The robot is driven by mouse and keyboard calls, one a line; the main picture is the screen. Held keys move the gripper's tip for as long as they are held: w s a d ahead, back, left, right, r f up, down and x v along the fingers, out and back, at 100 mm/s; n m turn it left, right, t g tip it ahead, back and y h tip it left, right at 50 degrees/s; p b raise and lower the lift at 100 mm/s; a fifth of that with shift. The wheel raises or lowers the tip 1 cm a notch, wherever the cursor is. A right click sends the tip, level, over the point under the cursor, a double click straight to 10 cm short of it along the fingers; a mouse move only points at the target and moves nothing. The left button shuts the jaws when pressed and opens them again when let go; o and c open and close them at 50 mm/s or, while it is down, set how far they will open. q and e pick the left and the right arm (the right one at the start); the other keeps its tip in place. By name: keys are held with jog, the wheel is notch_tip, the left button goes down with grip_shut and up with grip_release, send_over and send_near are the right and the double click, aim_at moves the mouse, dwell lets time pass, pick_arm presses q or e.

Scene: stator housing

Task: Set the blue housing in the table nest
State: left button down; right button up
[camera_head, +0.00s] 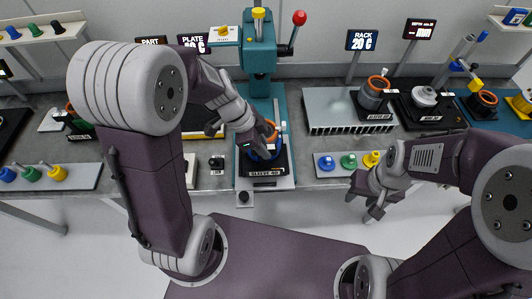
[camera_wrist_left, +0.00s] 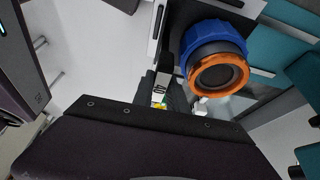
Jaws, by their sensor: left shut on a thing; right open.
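The blue housing (camera_head: 262,153) sits low under the teal press, at the black nest plate (camera_head: 262,171) labelled SLEEVE 40. An orange-rimmed dark ring (camera_head: 270,128) shows at its top. In the left wrist view, the blue housing (camera_wrist_left: 212,38) surrounds a dark bore with the orange rim (camera_wrist_left: 218,88) facing the camera. My left gripper (camera_head: 258,138) is shut on the housing from the left; its fingers partly hide it. I cannot tell whether the housing is fully seated. My right gripper (camera_head: 368,193) is open and empty at the table's front edge.
The teal press (camera_head: 259,52) with a red-knobbed lever stands directly behind the housing. A grey finned rack (camera_head: 335,108) is to its right, with another orange-rimmed part (camera_head: 376,83). A strip of coloured knobs (camera_head: 348,161) lies near my right gripper.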

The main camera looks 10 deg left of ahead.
pick_arm(q)
jog(key=shift+f, duration=1.8)
jog(key=shift+w+f, duration=0.2)
jog(key=shift+f, duration=0.05)
jog(key=shift+s+f+b, duration=0.15)
jog(key=shift+b, duration=0.25)
jog(key=c, duration=1.3)
grip_release()
